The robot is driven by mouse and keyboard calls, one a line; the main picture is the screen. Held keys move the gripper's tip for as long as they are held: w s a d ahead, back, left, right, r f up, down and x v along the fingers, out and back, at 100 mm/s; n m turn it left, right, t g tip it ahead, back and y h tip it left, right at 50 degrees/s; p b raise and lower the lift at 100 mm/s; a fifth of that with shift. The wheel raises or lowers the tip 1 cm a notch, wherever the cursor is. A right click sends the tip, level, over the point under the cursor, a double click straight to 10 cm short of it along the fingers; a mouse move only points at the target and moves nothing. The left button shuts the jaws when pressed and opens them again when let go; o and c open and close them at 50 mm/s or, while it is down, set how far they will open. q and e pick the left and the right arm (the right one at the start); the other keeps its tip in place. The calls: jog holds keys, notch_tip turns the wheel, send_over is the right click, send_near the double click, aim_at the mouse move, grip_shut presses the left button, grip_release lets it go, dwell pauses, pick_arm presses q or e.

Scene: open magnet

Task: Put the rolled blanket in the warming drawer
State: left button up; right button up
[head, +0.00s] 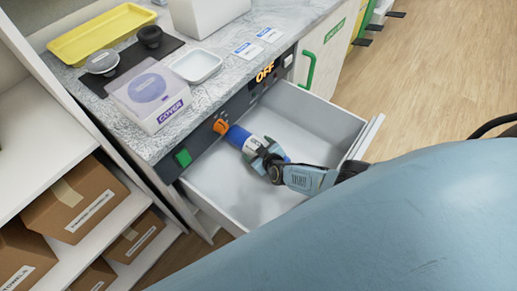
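The rolled blanket (238,136) is a blue roll with a white band, partly hidden by my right gripper. The warming drawer (226,196) is pulled open below the counter, and its pale inside is otherwise empty. My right gripper (264,153) reaches in from the right over the drawer, its fingers on either side of the roll, and looks shut on it. The roll is over the inside of the drawer, near the control panel; I cannot tell whether it touches the floor of the drawer. My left gripper is not in view.
The control panel has an orange knob (221,126), a green button (183,157) and an OFF display (265,72). A boxed COVER (150,97), a white dish (196,66) and a yellow tray (101,35) stand on the counter. Cardboard boxes (75,199) fill shelves at left.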

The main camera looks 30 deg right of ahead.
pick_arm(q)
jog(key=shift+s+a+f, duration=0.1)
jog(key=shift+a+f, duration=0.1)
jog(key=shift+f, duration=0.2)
pick_arm(e)
jog(key=shift+o, duration=0.5)
jog(key=shift+f, duration=0.35)
jog(key=shift+s+a+r+p, duration=0.1)
jog(key=shift+s+r+p, duration=0.3)
jog(key=shift+p, duration=0.15)
jog(key=p+v, duration=0.4)
jog(key=shift+a+r, duration=0.25)
jog(key=shift+r, duration=0.15)
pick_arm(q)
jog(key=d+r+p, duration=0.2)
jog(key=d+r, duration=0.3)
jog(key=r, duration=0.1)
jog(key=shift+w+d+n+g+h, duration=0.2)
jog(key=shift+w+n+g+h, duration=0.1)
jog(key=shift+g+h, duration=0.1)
pick_arm(e)
jog(key=shift+v, duration=1.2)
